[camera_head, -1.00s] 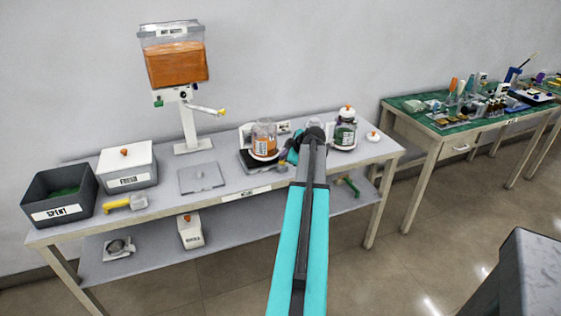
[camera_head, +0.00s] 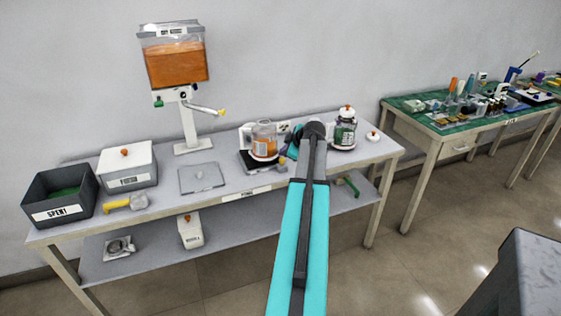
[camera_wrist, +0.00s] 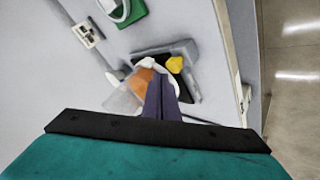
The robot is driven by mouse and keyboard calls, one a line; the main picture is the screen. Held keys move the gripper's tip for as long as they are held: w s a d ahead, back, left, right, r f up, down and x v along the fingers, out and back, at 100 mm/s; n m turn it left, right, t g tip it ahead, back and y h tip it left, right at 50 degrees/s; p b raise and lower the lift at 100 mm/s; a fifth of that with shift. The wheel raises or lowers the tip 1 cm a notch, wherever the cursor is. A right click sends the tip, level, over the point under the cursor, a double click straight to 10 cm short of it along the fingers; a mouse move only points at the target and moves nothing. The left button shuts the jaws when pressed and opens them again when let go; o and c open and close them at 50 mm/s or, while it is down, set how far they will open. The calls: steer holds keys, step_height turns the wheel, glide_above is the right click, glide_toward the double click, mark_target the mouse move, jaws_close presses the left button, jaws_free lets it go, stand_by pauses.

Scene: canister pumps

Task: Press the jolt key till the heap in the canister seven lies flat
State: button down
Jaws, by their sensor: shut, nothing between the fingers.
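A clear canister (camera_head: 264,131) with orange contents and a white ring stands on a dark platform (camera_head: 246,162) on the bench. In the wrist view the canister (camera_wrist: 122,100) is partly hidden by my fingers, and its orange contents (camera_wrist: 141,82) show beside them. I cannot read a seven on it, nor tell whether the heap is flat. A yellow key (camera_wrist: 175,64), likely the jolt key, sits on the platform's dark patch; it also shows in the head view (camera_head: 282,161). My gripper (camera_wrist: 161,84) is shut and empty, over the platform close to the canister and key; contact cannot be told.
A second jar (camera_head: 345,131) stands right of my arm, with a white lid (camera_head: 373,136) beside it. To the left are a hopper (camera_head: 175,62), a flat grey plate (camera_head: 201,177), a white bin (camera_head: 127,163) and a dark bin (camera_head: 60,194). The front bench edge is near.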

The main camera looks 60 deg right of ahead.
mark_target(284, 160)
steer(key=shift+r+p, duration=0.6)
steer(key=shift+r, duration=1.9)
steer(key=shift+s, duration=0.1)
